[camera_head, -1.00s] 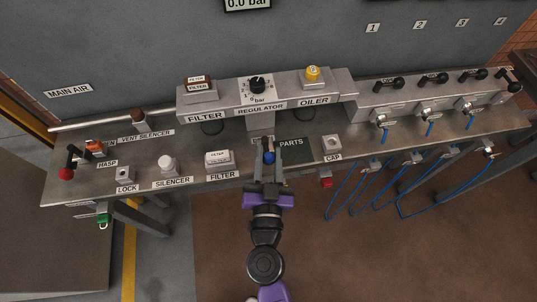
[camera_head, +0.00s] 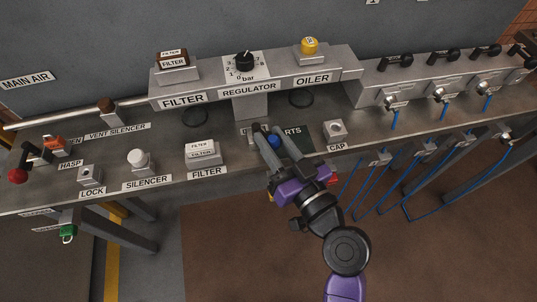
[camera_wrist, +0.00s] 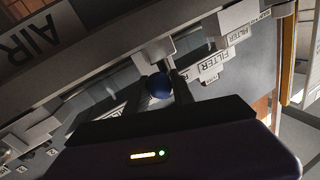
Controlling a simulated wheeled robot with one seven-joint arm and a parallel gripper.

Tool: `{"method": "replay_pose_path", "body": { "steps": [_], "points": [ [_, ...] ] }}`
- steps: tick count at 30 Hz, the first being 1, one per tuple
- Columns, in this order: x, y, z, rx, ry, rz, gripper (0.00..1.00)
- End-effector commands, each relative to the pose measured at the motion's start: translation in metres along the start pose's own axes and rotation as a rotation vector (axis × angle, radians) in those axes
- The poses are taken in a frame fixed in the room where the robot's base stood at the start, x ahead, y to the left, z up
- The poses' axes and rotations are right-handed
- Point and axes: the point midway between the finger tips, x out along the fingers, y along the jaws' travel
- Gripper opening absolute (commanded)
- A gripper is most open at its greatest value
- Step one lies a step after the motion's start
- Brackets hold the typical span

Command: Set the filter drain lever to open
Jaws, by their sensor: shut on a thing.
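A blue ball knob (camera_head: 275,140) is between the fingertips of my gripper (camera_head: 268,141), over the bench below the regulator. It also shows in the wrist view (camera_wrist: 158,86) between the two dark fingers. My gripper is shut on this knob. Any lever stem under it is hidden, and I cannot tell whether it is the filter drain lever. The filter unit (camera_head: 173,72) with a brown-edged top label stands on the raised rail at the left. A small plate at the knob's left has its lettering mostly covered by my fingers.
A white filter block (camera_head: 203,152), a silencer (camera_head: 140,162) and a lock block (camera_head: 90,176) stand to the left. A cap block (camera_head: 335,130) is to the right, beyond the dark parts mat (camera_head: 308,143). The regulator dial (camera_head: 245,62) is above. Blue hoses hang at the right.

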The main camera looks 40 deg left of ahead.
Motion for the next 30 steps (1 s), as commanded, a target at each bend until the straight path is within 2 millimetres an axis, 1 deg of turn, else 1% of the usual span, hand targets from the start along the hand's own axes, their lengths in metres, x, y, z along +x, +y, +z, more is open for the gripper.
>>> {"method": "replay_pose_path", "body": {
  "steps": [1, 18, 24, 30],
  "points": [
    [0.001, 0.005, 0.005, -0.005, 0.004, -0.029, 0.0],
    [0.008, 0.017, 0.0, -0.003, -0.072, -0.385, 0.0],
    [0.011, 0.019, -0.002, -0.003, -0.092, -0.472, 0.0],
    [0.011, 0.02, -0.003, -0.002, -0.102, -0.514, 0.0]
  ]
}}
